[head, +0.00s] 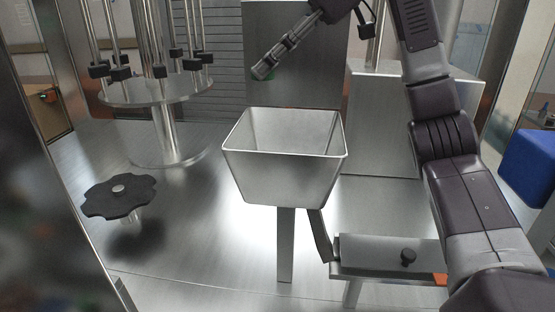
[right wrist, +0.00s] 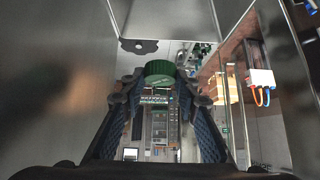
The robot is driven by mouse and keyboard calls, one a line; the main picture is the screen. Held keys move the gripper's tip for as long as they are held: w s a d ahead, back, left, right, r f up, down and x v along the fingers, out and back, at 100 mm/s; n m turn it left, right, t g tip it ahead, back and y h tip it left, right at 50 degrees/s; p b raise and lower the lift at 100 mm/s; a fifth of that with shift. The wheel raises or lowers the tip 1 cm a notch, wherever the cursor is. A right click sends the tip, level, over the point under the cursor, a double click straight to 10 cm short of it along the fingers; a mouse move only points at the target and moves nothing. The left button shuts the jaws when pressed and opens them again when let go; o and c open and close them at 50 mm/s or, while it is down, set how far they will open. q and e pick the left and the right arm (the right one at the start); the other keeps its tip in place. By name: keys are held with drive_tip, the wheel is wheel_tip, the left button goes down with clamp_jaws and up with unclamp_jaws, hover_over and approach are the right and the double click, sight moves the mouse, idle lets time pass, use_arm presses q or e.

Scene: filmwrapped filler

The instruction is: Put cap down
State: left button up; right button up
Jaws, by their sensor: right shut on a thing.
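A green cap (right wrist: 160,69) sits between the fingertips of my right gripper (right wrist: 158,85) in the right wrist view. The gripper is shut on it, with one finger on each side. In the head view my right gripper (head: 265,70) reaches in from the upper right. It is held up in the air, behind and above the square metal hopper (head: 280,180). The cap is hardly visible in the head view. My left gripper is in neither view.
A black star wheel (head: 119,197) stands on a post at left. A round metal carousel (head: 155,92) with rods is behind it. A metal box (head: 385,125) stands behind the hopper at right. Steel surface is bare around the hopper.

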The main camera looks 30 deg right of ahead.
drive_tip(key=f, duration=0.9)
drive_tip(key=s+f+p, duration=0.1)
drive_tip(key=f, duration=0.3)
drive_tip(key=shift+s+a+f, duration=0.1)
drive_tip(key=shift+a+f, duration=0.15)
drive_tip(key=shift+f, duration=0.15)
drive_tip(key=shift+s+f, duration=0.1)
drive_tip(key=shift+f, duration=0.2)
wheel_tip(320, 180, down, 2)
drive_tip(key=shift+f, duration=0.15)
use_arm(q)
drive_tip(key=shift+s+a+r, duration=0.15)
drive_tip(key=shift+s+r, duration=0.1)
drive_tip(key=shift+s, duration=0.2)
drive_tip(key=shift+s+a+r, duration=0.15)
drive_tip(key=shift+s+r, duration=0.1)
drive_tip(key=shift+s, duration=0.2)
use_arm(e)
drive_tip(key=shift+f, duration=0.4)
